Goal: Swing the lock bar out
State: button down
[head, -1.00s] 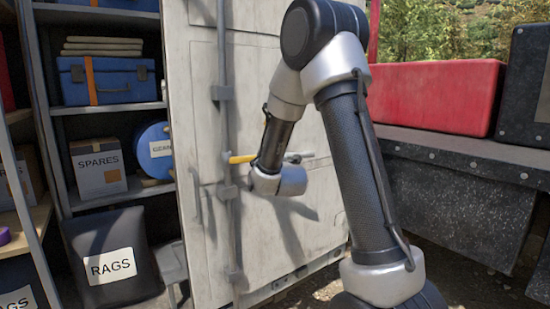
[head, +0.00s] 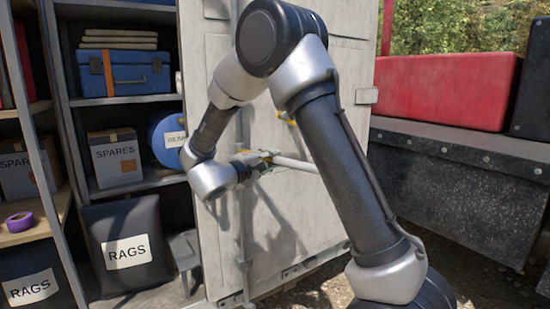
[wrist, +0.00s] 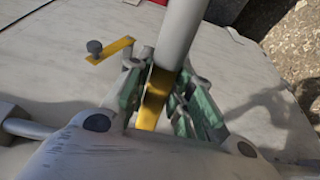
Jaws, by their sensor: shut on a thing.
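The lock bar (head: 295,163) is a pale grey round bar with a yellow section (wrist: 155,98). In the wrist view it runs from between my fingers to the top edge. In the head view it sticks out to the right in front of the pale door (head: 335,75). My gripper (head: 262,160) is shut on the yellow section, its green-padded fingers (wrist: 165,98) on either side. A yellow bracket with a dark knob (wrist: 110,48) sits on the door, apart from the bar. My arm hides much of the door and its vertical rod.
Open shelves with a blue case (head: 125,73), a spares box (head: 115,158) and a black rags bag (head: 122,240) stand left of the door. A dark steel tank or bench (head: 450,190) with a red box (head: 440,95) stands right. Gravel lies between.

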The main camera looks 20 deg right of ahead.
jog(key=shift+s+a+m+g+h, duration=0.2)
jog(key=shift+a+m+g+h, duration=0.1)
jog(key=shift+a+m+g, duration=0.35)
jog(key=shift+s+a+m+g+h, duration=0.2)
jog(key=shift+a+m+g+h, duration=0.25)
jog(key=shift+g, duration=0.4)
jog(key=shift+f, duration=0.1)
jog(key=c, duration=1.3)
grip_release()
jog(key=shift+a, duration=0.1)
jog(key=v, duration=1.2)
